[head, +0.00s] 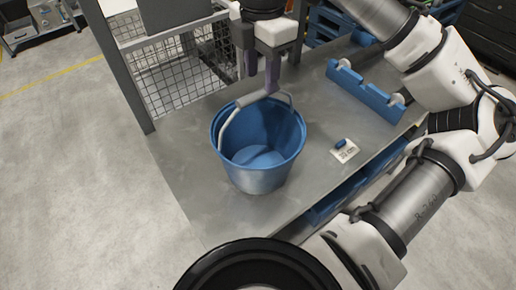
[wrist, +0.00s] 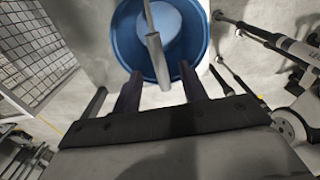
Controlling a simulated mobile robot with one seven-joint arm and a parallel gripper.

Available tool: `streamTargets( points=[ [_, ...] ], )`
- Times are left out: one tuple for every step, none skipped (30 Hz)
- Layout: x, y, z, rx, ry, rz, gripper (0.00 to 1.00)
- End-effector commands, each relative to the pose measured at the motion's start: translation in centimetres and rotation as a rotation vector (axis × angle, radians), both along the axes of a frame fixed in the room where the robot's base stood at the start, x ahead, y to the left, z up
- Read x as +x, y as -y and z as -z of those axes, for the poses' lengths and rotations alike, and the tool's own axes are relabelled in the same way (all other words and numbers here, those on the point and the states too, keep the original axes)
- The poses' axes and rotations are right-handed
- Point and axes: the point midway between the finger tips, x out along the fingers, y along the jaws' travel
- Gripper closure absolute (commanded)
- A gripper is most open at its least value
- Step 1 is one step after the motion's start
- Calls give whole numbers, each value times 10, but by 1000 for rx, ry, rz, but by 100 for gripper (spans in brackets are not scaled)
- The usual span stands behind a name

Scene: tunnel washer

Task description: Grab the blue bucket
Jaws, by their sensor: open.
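The blue bucket (head: 258,150) stands upright on a grey metal table (head: 190,150). Its handle is raised over the opening and has a light grey grip (head: 257,97). My gripper (head: 261,88) is above the far rim of the bucket, pointing down, with its fingertips close to the handle grip. In the wrist view the bucket (wrist: 170,65) lies ahead of the open gripper (wrist: 158,80). The grip (wrist: 157,60) shows between the two fingers there. I cannot tell whether a finger touches it.
A small white card with a blue item (head: 343,149) lies right of the bucket. A blue rack (head: 365,92) is at the table's right. A wire mesh cage (head: 170,85) and grey post (head: 125,70) stand at the left back. The table front is clear.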

Motion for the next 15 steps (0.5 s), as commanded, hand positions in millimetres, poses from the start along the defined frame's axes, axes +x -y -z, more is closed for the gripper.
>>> streamTargets(
  points=[
    [0, 0, 2, 0, 0, -1, 57],
    [0, -1, 4, -1, -1, -1, 57],
    [-1, -1, 7, 0, -1, -2, 57],
    [-1, -2, 11, 0, -1, -2, 57],
    [-1, -2, 14, 0, -1, -2, 57],
    [-2, -3, 20, -1, -2, -2, 57],
    [-2, -4, 24, -3, -1, 0, 57],
    [-3, -4, 29, -3, -1, 1, 57],
    [-3, -5, 36, -3, -2, 0, 57],
    [-3, -5, 40, -3, 0, 1, 57],
    [-3, -5, 44, -2, -1, 1, 57],
    [-3, -5, 48, -2, -1, 1, 57],
    [-3, -5, 50, -1, 0, 1, 57],
    [-3, -5, 52, -1, 0, 1, 57],
    [-3, -6, 54, 0, 0, 1, 57]
  ],
)
